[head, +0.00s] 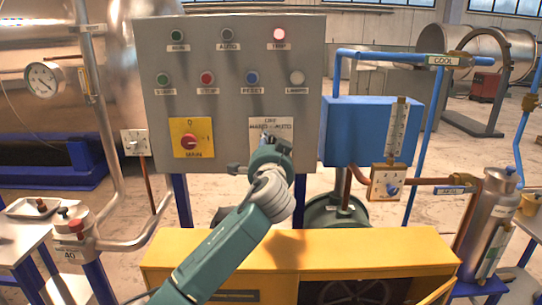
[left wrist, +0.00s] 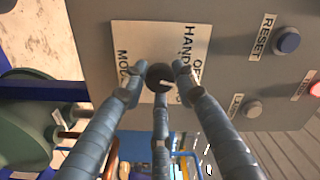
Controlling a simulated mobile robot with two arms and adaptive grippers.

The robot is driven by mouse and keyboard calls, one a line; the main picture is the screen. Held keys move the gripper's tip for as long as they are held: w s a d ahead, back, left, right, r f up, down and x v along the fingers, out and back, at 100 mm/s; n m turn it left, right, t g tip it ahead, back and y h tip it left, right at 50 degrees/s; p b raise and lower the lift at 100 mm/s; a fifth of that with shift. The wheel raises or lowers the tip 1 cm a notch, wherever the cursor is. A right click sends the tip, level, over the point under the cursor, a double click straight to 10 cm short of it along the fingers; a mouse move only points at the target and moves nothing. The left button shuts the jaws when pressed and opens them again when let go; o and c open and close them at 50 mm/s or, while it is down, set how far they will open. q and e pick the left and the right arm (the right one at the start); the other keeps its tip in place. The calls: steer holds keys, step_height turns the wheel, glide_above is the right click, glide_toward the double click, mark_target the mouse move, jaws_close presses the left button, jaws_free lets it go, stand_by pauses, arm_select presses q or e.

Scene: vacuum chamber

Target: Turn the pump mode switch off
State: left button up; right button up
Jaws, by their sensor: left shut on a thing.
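The pump mode switch is a dark round knob (left wrist: 160,80) on a pale plate marked with OFF, HAND and MODE lettering (left wrist: 145,36). In the head view the plate (head: 283,124) sits at the lower right of the grey control panel (head: 235,53). My left gripper (head: 265,143) reaches up to this plate and covers the knob there. In the left wrist view my left gripper's fingers (left wrist: 157,70) are closed around the knob. The pointer's direction cannot be read clearly. My right gripper is not in view.
A red main switch (head: 190,142) on a yellow plate sits left on the panel. Buttons and lamps are above; the red TRIP lamp (head: 279,34) is lit. A yellow housing (head: 220,246) stands below, a blue box (head: 352,130) and pipes at right.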

arm_select(q)
steer(key=shift+f+n+b, duration=0.2)
steer(key=shift+n+b, duration=0.6)
steer(key=shift+n, duration=0.2)
steer(key=o, duration=1.1)
steer(key=shift+o, duration=0.2)
steer(key=shift+r, duration=0.1)
steer(key=s, duration=1.2)
